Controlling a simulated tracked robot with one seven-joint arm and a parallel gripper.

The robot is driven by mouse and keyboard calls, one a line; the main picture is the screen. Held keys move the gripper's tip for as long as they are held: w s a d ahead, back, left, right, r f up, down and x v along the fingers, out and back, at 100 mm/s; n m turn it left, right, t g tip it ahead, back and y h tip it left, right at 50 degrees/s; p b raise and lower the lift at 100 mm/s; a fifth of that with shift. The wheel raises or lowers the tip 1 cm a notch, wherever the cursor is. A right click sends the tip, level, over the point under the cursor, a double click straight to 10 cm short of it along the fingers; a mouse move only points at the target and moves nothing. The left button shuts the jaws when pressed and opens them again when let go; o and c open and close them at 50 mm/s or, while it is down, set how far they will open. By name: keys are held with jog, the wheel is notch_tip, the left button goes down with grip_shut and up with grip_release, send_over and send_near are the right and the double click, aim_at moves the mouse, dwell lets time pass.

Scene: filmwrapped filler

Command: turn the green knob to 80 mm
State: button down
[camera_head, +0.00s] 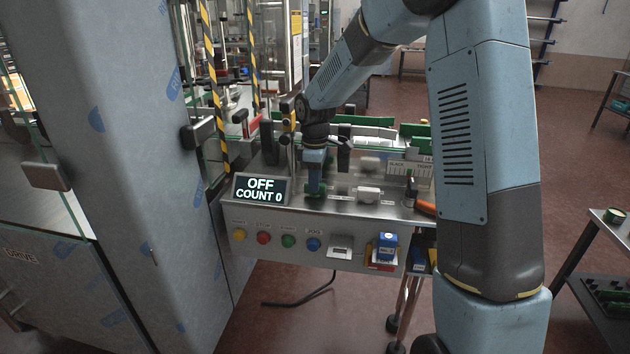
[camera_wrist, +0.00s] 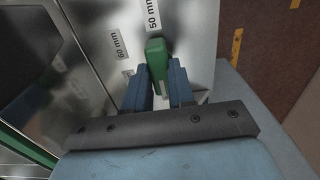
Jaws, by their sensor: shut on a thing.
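The green knob (camera_wrist: 156,58) is between the two blue fingers of my gripper (camera_wrist: 160,85) in the wrist view. Its rounded end sticks out beyond the fingertips and lies just below the label reading 50 mm (camera_wrist: 153,14). A label reading 60 mm (camera_wrist: 119,43) is to the left. Part of another label is at the left edge of the knob; no 80 mm mark is readable.
A display (camera_head: 261,190) reading OFF, COUNT 0 stands left of my gripper. Colored buttons (camera_head: 288,241) line the panel front. A white block (camera_head: 368,194) is to the right on the panel top. A tall steel cabinet (camera_head: 130,120) stands at left.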

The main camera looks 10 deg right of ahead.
jog(key=c, duration=1)
grip_release()
jog(key=shift+o, duration=0.2)
notch_tip(320, 180, up, 14)
jog(key=shift+f, duration=0.15)
jog(key=shift+d, duration=0.1)
jog(key=s+d+r+m+t, duration=0.1)
jog(key=s+d+m, duration=0.3)
jog(key=s, duration=0.7)
jog(key=s+d+r+m+t, duration=0.2)
jog(key=s+d+m, duration=0.2)
jog(key=s, duration=0.7)
jog(key=s+d+r+m+t, duration=0.2)
jog(key=s+d+m, duration=0.3)
jog(key=s, duration=0.5)
jog(key=shift+s+r+m+t, duration=0.2)
jog(key=shift+s+m+t, duration=0.15)
jog(key=shift+m, duration=0.35)
